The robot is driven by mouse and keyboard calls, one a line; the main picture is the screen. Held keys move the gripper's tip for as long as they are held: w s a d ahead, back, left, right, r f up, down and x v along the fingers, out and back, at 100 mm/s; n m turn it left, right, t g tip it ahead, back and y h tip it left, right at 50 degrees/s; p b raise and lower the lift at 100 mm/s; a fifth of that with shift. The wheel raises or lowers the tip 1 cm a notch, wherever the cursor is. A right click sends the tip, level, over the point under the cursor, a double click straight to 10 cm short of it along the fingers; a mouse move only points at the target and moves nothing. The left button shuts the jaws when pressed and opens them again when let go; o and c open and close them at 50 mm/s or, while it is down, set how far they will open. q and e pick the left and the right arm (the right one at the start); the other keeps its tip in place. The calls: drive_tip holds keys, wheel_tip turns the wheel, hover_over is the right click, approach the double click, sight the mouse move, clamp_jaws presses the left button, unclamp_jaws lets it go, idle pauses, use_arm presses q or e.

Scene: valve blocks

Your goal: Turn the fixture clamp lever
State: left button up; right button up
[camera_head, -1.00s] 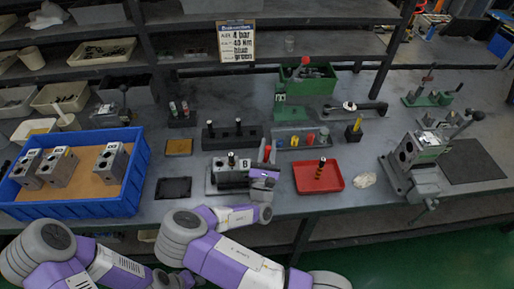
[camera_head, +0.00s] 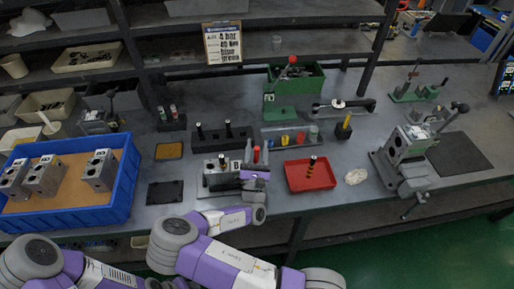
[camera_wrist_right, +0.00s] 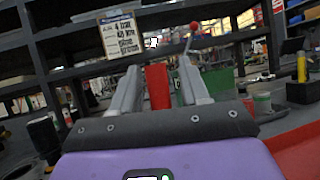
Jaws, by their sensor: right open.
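The clamp fixture (camera_head: 216,188) stands near the front edge of the bench and holds a grey valve block marked B (camera_head: 236,166). The clamp lever's red grip (camera_head: 257,155) rises upright at the fixture's right side. In the right wrist view the red grip (camera_wrist_right: 158,87) stands between the two fingers of my right gripper (camera_wrist_right: 157,90). These fingers are open, with gaps showing beside the grip. In the head view my right gripper (camera_head: 256,172) is at the lever, partly hiding it. My left gripper is not in view; only its arm shows at lower left.
A red tray (camera_head: 310,187) with a dark, banded pin lies right of the fixture. A black pin rack (camera_head: 224,136) stands behind it, and a dark mat (camera_head: 165,192) lies left. A blue crate (camera_head: 125,170) with valve blocks is further left. Another fixture (camera_head: 404,160) stands right.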

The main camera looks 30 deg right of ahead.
sight(256, 157)
drive_tip(key=v, duration=0.7)
drive_tip(key=shift+s+a+f, duration=0.1)
drive_tip(key=shift+s, duration=0.05)
idle(0.3)
